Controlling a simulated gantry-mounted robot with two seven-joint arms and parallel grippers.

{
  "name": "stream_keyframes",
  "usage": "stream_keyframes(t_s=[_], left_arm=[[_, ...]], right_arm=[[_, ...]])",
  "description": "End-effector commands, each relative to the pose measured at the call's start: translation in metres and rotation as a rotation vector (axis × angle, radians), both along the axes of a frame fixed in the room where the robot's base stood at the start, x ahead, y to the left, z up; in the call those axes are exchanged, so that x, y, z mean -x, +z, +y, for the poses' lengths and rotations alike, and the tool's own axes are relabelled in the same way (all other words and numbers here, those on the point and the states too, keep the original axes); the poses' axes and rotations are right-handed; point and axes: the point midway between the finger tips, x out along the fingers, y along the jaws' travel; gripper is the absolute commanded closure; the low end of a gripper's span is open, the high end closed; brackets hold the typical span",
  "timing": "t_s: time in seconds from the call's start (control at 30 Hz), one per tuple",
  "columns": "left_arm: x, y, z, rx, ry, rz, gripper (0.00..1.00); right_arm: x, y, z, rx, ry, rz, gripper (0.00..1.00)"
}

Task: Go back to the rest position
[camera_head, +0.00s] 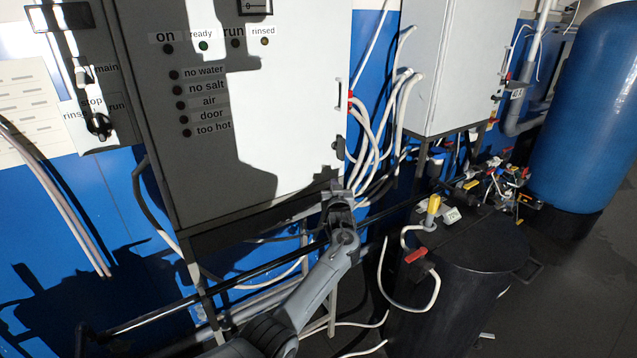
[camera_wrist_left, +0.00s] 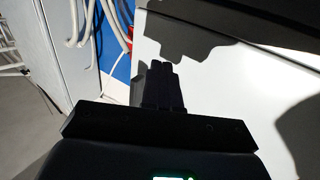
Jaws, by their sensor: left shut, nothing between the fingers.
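My left arm (camera_head: 318,285) reaches up from the bottom middle of the head view. Its gripper (camera_head: 334,174) is in front of the lower right corner of the large white cabinet (camera_head: 300,110). In the left wrist view the fingers (camera_wrist_left: 161,68) are together, dark, with nothing between them. The cabinet's white face (camera_wrist_left: 225,70) lies beyond them, with the gripper's shadow on it. Whether the fingertips touch the cabinet cannot be told. My right gripper does not show.
A control panel (camera_head: 112,100) is at the left. A smaller white cabinet (camera_head: 450,60) with hoses stands right of centre. A black tank (camera_head: 450,290) with yellow and red valves is to the right of my arm. A blue tank (camera_head: 590,110) stands at the far right. Pipes run below.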

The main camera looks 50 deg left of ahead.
Motion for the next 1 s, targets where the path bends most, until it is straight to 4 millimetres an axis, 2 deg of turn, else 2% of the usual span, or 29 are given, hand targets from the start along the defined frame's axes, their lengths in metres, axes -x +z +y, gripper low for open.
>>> stream_keyframes(t_s=[0.1, 0.3, 0.53, 0.67, 0.77, 0.87, 0.97, 1.0], left_arm=[[0.001, 0.0, -0.026, -0.001, -0.003, -0.003, 1.0], [0.003, 0.001, -0.057, 0.0, -0.003, -0.005, 1.0], [0.004, 0.001, -0.074, -0.002, -0.002, -0.004, 1.0], [0.007, -0.011, -0.077, -0.003, -0.002, 0.015, 1.0], [0.015, -0.039, -0.077, -0.003, -0.002, 0.058, 1.0], [0.031, -0.085, -0.079, -0.003, -0.006, 0.13, 1.0], [0.06, -0.144, -0.085, -0.013, -0.017, 0.224, 1.0], [0.076, -0.169, -0.089, -0.021, -0.028, 0.262, 1.0]], right_arm=[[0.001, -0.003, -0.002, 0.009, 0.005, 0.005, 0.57], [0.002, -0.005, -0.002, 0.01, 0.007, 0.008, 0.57], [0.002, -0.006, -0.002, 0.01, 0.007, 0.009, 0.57], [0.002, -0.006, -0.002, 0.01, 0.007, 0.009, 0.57], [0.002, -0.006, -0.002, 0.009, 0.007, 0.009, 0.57], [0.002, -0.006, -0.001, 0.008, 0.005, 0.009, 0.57], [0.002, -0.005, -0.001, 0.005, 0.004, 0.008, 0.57], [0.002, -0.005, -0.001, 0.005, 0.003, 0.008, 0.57]])
